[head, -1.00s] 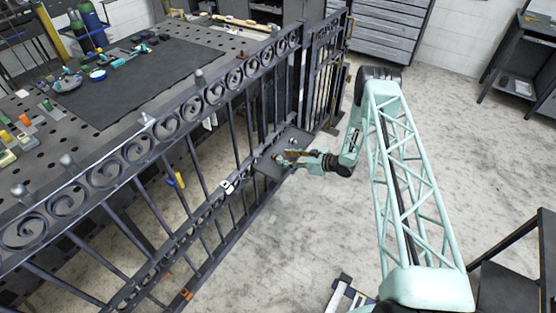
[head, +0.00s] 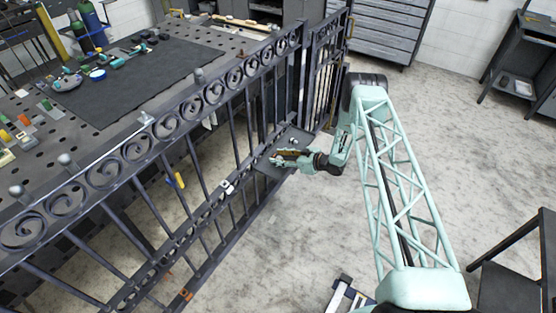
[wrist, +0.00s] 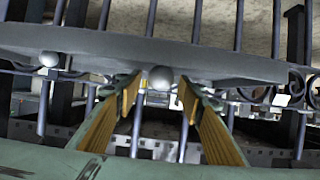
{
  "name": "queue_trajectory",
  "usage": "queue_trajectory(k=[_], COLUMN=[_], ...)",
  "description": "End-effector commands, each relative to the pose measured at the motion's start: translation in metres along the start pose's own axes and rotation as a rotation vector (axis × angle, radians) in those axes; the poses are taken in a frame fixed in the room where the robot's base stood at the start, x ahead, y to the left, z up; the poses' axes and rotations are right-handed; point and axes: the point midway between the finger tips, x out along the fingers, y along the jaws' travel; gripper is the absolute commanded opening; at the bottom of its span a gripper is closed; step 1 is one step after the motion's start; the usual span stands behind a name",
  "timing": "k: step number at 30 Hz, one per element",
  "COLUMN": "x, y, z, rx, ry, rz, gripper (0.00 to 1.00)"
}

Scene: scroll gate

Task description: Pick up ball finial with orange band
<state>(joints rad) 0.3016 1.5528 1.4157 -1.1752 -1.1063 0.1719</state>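A grey tray (head: 268,167) sits beside the gate, with small light-coloured items (head: 293,141) on it. My gripper (head: 276,157) reaches in over the tray from the right. In the wrist view, which looks upside down, the tray (wrist: 230,65) spans the top. A grey ball (wrist: 161,77) shows at the tray's edge, between the two yellow-padded fingers, with gaps on both sides. My gripper in the wrist view (wrist: 160,95) is open. A second grey ball (wrist: 48,59) is further left. I cannot make out an orange band on either ball.
The dark scroll gate (head: 210,100) runs diagonally beside the tray, its bars close to my gripper. A workbench (head: 215,40) with small parts stands behind it. An orange piece (head: 185,294) is low on the gate.

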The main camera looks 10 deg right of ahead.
Motion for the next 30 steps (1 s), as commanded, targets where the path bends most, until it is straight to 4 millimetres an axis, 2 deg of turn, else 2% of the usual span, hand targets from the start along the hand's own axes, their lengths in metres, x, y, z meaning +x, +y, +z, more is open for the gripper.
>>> queue_trajectory(k=[20, 30], x=[0.0044, 0.0043], y=[-0.0001, 0.0001], z=[0.0005, 0.0001], rx=[0.001, 0.001], ry=[-0.001, 0.000], rz=[0.000, 0.000], gripper=[0.35, 0.04])
